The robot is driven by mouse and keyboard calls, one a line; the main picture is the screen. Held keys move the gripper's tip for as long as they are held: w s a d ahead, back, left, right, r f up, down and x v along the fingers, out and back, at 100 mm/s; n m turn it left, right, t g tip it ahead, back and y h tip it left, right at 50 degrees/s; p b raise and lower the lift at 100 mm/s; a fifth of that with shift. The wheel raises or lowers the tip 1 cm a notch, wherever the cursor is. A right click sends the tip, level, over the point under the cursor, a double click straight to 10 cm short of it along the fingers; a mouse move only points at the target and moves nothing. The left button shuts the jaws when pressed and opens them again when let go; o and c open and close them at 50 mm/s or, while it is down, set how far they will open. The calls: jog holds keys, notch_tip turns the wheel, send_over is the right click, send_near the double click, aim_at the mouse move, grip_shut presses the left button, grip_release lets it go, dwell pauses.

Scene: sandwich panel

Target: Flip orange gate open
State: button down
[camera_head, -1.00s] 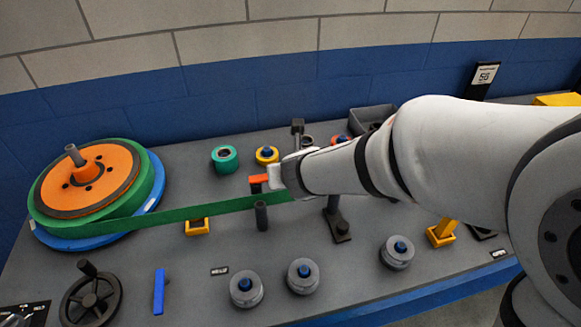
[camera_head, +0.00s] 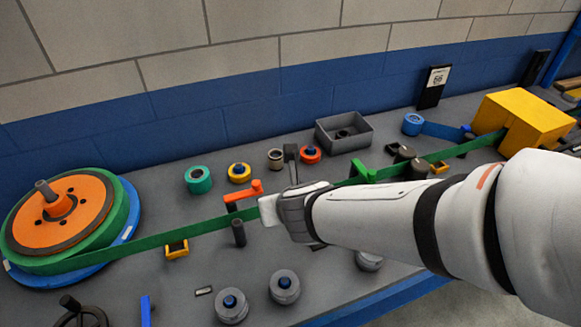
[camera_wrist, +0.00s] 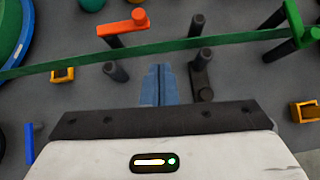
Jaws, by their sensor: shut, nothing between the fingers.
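The orange gate (camera_head: 243,192) is a short flat arm with a round knob on a dark post. It also shows at the top of the wrist view (camera_wrist: 124,25), on the far side of the green band (camera_wrist: 130,60). The band (camera_head: 195,239) runs from the large reel on the left past the gate. My gripper (camera_wrist: 158,80) has its blue fingers together, empty, on the near side of the band and below right of the gate. In the head view my gripper (camera_head: 268,210) is just right of the gate; its fingertips are hard to make out there.
Dark posts (camera_head: 239,233) stand close to the band, and two flank my fingers in the wrist view (camera_wrist: 117,71). A green gate (camera_head: 362,171) stands to the right. Grey knobs (camera_head: 284,287) are at the front. A grey bin (camera_head: 344,131) and a yellow box (camera_head: 521,121) are behind.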

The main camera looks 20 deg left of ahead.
jog(key=shift+v, duration=0.85)
jog(key=shift+w+d, duration=0.15)
jog(key=w+d+r+m+h, duration=0.1)
jog(key=w+d+m+h, duration=0.25)
jog(key=d+m, duration=0.75)
jog(key=w+d+r+m+h, duration=0.2)
jog(key=w+d+m+h, duration=0.15)
jog(key=d+m, duration=0.75)
jog(key=s+d+m+g, duration=0.1)
jog(key=s+d+m, duration=0.3)
jog(key=m, duration=0.7)
jog(key=s+d+m+g+y, duration=0.1)
jog(key=s+d+m+g, duration=0.1)
jog(key=s+d+m, duration=0.2)
jog(key=d+m, duration=0.3)
jog(key=m, duration=0.4)
jog(key=shift+s+g, duration=0.3)
